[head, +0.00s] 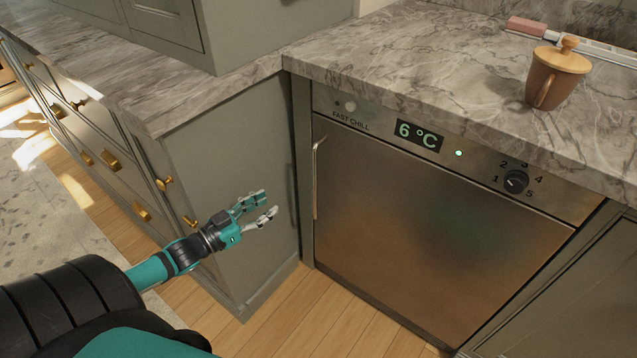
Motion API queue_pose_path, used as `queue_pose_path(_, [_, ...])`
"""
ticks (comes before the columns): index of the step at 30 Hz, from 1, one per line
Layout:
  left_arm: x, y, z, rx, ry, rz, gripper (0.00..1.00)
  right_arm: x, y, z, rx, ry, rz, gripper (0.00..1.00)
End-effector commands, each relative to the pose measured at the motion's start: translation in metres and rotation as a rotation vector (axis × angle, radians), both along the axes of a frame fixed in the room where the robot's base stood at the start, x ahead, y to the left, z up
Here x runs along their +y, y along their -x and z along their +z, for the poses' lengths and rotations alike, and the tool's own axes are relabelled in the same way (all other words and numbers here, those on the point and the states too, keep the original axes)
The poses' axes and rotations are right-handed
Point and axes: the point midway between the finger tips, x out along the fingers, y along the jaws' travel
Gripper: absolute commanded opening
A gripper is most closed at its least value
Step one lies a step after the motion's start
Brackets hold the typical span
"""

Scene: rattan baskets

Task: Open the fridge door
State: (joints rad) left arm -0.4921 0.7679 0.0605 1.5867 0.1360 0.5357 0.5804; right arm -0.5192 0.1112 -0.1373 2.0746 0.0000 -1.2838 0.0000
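The fridge (440,235) is a steel-fronted unit under the marble counter, and its door is shut. Its display reads 6 °C, with a dial to the right. A vertical bar handle (317,178) runs along the upper left edge of the door. My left gripper (269,204) is in front of the grey cabinet side, to the left of the handle and apart from it. Its fingers are spread with nothing between them. My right gripper does not show.
A brown lidded mug (553,80) stands on the marble counter (420,60) above the fridge. A grey cabinet (235,150) with brass knobs stands at the left. The wooden floor (300,320) before the fridge is clear.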

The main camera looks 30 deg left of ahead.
Motion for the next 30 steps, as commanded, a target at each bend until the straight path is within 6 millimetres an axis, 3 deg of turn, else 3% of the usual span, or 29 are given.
queue_pose_path(16, [-0.029, -0.106, 0.0, -0.004, -0.002, 0.002, 0.38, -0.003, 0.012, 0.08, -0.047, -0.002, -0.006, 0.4])
queue_pose_path(24, [-0.04, -0.147, -0.001, 0.001, -0.002, 0.003, 0.38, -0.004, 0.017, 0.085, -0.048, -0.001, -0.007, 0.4])
queue_pose_path(30, [-0.044, -0.159, -0.001, 0.003, -0.002, 0.002, 0.38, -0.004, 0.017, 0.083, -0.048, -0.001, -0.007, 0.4])
